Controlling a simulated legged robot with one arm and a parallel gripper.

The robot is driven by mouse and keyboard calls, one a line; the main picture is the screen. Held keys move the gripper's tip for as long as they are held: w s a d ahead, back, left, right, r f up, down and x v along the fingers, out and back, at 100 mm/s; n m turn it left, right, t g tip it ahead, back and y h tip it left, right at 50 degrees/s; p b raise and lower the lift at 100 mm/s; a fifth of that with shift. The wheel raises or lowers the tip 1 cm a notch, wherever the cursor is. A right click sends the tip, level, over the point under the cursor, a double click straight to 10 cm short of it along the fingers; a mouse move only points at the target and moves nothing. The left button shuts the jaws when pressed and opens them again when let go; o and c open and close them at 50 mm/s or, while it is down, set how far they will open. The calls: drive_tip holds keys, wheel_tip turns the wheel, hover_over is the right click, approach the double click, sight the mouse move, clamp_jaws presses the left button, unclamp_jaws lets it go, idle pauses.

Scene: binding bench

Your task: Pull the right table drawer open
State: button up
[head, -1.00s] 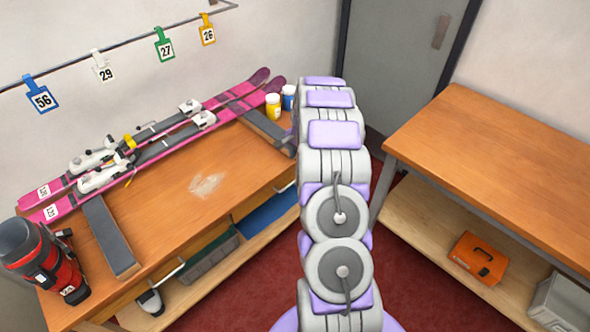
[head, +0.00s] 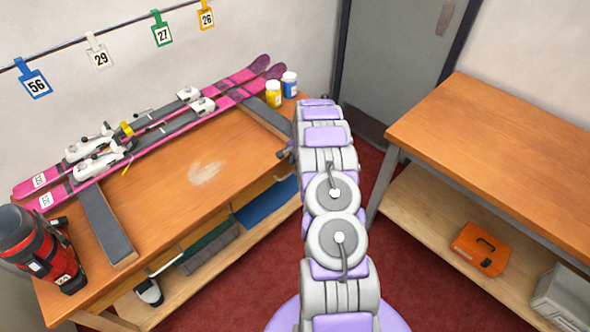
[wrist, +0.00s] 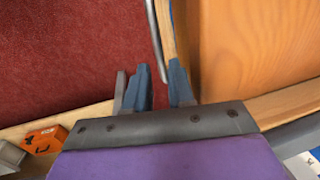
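The wooden workbench (head: 165,200) stands at the left in the head view, with drawers under its front edge. The left drawer's bar handle (head: 166,265) shows there. The right drawer's front is mostly hidden by shadow and my arm. In the wrist view, a slim silver bar handle (wrist: 154,40) runs along the drawer side of the wooden bench top (wrist: 250,45). My gripper (wrist: 162,88) is open, with its two blue-grey fingers apart. The handle's near end lies in the gap between the fingertips; contact cannot be told. In the head view my gripper (head: 286,153) is by the bench's right front edge.
Pink skis (head: 150,130) lie on the bench, with yellow (head: 273,95) and blue (head: 289,85) jars at the far end. A red-black boot-like item (head: 45,255) stands front left. A second table (head: 490,150) is at right, with an orange case (head: 479,248) below. Red floor lies between.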

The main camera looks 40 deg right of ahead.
drive_tip(key=shift+w+f, duration=0.2)
drive_tip(key=shift+f, duration=0.6)
drive_tip(key=shift+w+f, duration=0.15)
drive_tip(key=shift+f, duration=0.65)
drive_tip(key=shift+c, duration=0.5)
clamp_jaws()
